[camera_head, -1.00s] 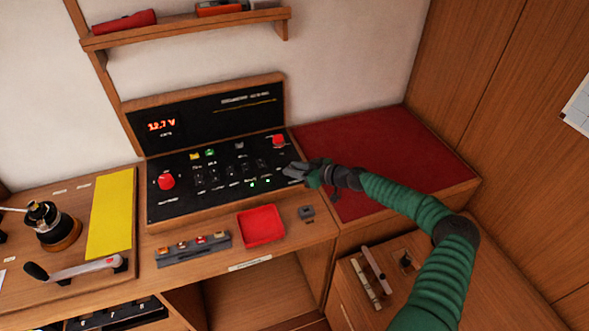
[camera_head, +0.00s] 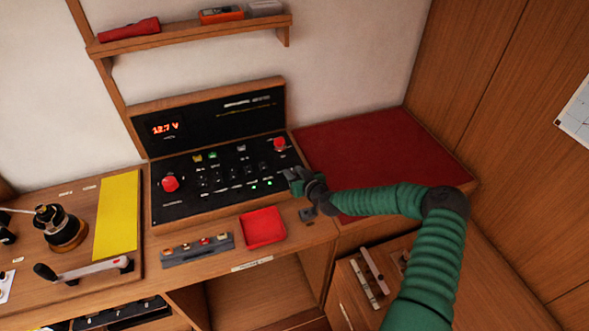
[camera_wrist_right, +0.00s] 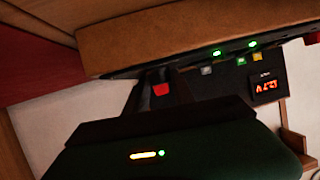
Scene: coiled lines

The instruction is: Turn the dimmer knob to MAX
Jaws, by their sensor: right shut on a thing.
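The black switch panel (camera_head: 215,180) stands at the back of the bench, with a lit 12.7 V display (camera_head: 166,128) on its upright part. My right gripper (camera_head: 288,176) is at the panel's lower right corner. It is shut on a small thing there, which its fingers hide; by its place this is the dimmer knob. I cannot read the knob's pointer or a MAX mark. In the right wrist view the dark fingers (camera_wrist_right: 160,92) reach toward the panel edge, with a red patch between them. My left gripper is not in view.
A red knob (camera_head: 170,184) sits at the panel's left and another red control (camera_head: 280,144) at its upper right. A red tray (camera_head: 262,242) and a grey fuse strip (camera_head: 198,250) lie in front. The red mat (camera_head: 380,160) to the right is clear.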

